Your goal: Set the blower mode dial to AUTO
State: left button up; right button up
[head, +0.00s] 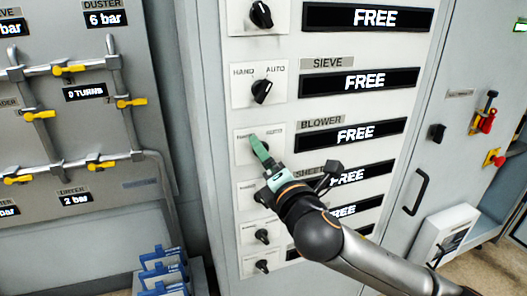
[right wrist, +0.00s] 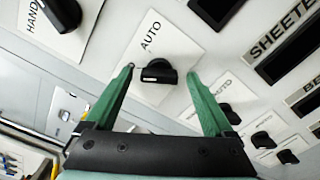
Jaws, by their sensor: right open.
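The black blower mode dial (head: 261,151) sits on a white plate left of the BLOWER label (head: 321,123) and its FREE display. My right gripper largely covers the dial in the head view. The right wrist view shows the dial (right wrist: 158,70) on its plate, with AUTO printed beside it. My right gripper (head: 255,138) is open, with its green fingers (right wrist: 160,76) on either side of the dial. I cannot tell whether either finger touches it. The dial's exact pointing direction is unclear. My left gripper is not in view.
The sieve dial (head: 262,91) with HAND and AUTO marks is above, and several similar dials are below, including one (head: 262,236). Pipes with yellow valves (head: 70,69) are at left. A cabinet handle (head: 417,192) and a red-handled switch (head: 486,122) are at right.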

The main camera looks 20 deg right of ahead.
jog(key=shift+w, duration=0.15)
jog(key=shift+c, duration=0.2)
jog(key=c, duration=1.3)
